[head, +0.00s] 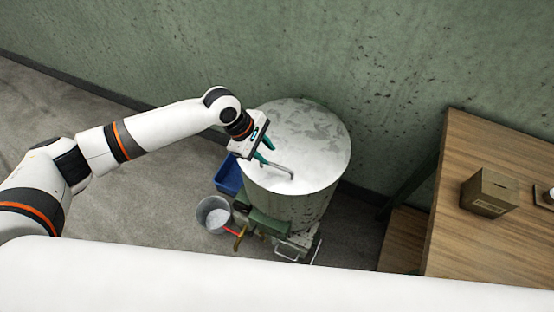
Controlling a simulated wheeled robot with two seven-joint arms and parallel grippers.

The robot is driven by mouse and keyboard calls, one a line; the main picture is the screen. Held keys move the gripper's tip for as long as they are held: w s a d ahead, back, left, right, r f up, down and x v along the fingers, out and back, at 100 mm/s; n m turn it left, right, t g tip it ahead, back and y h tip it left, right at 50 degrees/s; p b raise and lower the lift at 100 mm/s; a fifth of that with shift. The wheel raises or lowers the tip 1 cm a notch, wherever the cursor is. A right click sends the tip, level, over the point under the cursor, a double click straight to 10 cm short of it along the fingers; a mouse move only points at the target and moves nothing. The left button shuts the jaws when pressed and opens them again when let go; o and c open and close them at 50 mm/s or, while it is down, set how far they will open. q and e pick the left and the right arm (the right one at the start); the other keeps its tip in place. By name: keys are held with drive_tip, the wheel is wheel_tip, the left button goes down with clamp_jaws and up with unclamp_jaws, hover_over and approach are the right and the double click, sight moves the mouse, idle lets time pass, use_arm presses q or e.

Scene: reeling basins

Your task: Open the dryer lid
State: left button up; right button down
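The dryer (285,205) is a round, greenish drum standing on the floor near the wall. Its pale, worn metal lid (315,140) lies flat on top and looks closed. A bent grey bar handle (283,170) sits on the left part of the lid. My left gripper (266,152) is over the lid's left edge, at the handle's far-left end. Its teal fingers look spread apart; whether one touches the handle I cannot tell. My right gripper is out of view.
A grey bucket (213,214) and a blue bin (229,176) stand on the floor left of the dryer. A wooden table (490,245) with a cardboard box (489,192) stands at the right. The green wall (330,50) is close behind the dryer.

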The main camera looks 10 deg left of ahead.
sight(280, 167)
use_arm(q)
drive_tip(key=x, duration=0.8)
drive_tip(key=shift+w, duration=0.15)
drive_tip(key=shift+a, duration=0.1)
drive_tip(key=shift+c, duration=0.4)
clamp_jaws()
